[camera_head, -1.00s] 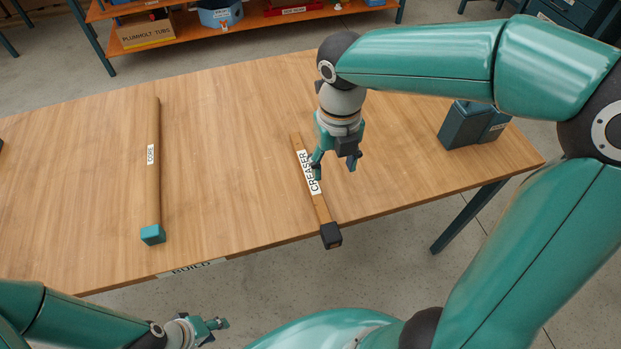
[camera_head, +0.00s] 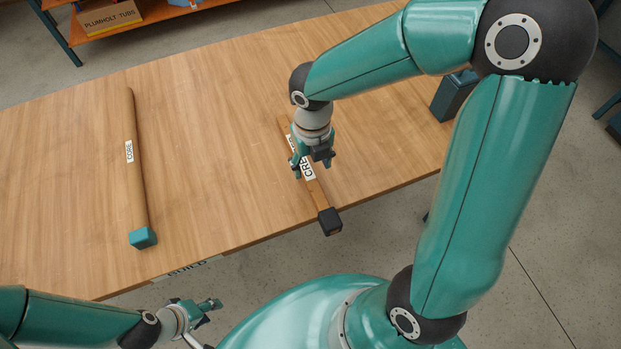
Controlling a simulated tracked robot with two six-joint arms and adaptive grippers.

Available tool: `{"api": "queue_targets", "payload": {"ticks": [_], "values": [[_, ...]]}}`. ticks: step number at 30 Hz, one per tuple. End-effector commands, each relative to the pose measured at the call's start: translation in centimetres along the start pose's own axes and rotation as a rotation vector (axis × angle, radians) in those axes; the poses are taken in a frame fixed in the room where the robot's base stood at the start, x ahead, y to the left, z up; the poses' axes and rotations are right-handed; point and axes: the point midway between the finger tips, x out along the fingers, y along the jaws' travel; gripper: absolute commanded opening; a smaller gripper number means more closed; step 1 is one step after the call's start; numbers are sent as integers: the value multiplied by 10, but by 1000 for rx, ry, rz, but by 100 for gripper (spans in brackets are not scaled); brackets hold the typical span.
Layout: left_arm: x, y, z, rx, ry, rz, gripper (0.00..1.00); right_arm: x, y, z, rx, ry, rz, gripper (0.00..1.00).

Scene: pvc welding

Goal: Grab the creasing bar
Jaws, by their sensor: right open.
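The creasing bar (camera_head: 317,194) is a thin wooden bar with a white label and a black block at its near end. It lies on the table near the front edge, and the block reaches to that edge. My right gripper (camera_head: 312,172) is open, pointing down over the labelled part of the bar. Its fingers appear on either side of the bar, and hide part of the label. I cannot tell whether they touch it. My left gripper (camera_head: 210,308) is in front of the table at the lower left, away from the bar; its fingers are small in view.
A longer wooden bar labelled CORE (camera_head: 137,180), with a teal end, lies on the left of the wooden table (camera_head: 215,160). A dark teal container (camera_head: 453,95) stands at the right. An orange shelf (camera_head: 150,16) with boxes is behind. The table between the bars is clear.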

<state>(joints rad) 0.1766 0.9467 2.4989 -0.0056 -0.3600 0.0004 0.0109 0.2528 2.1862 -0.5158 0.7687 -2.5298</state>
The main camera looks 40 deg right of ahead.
Motion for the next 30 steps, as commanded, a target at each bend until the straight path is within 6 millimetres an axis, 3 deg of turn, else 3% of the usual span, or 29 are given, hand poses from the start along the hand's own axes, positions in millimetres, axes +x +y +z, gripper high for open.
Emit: {"api": "queue_targets", "payload": {"ticks": [5,15,23,30], "values": [[1,0,0,0,0,0,40,10,0,1,0,1,0,58],[5,-2,0,0,0,0,40,53,2,3,1,2,0,58],[5,-2,0,0,0,0,40,56,2,4,1,-1,1,58],[5,-2,0,0,0,0,40,55,2,4,1,-1,1,22]]}}
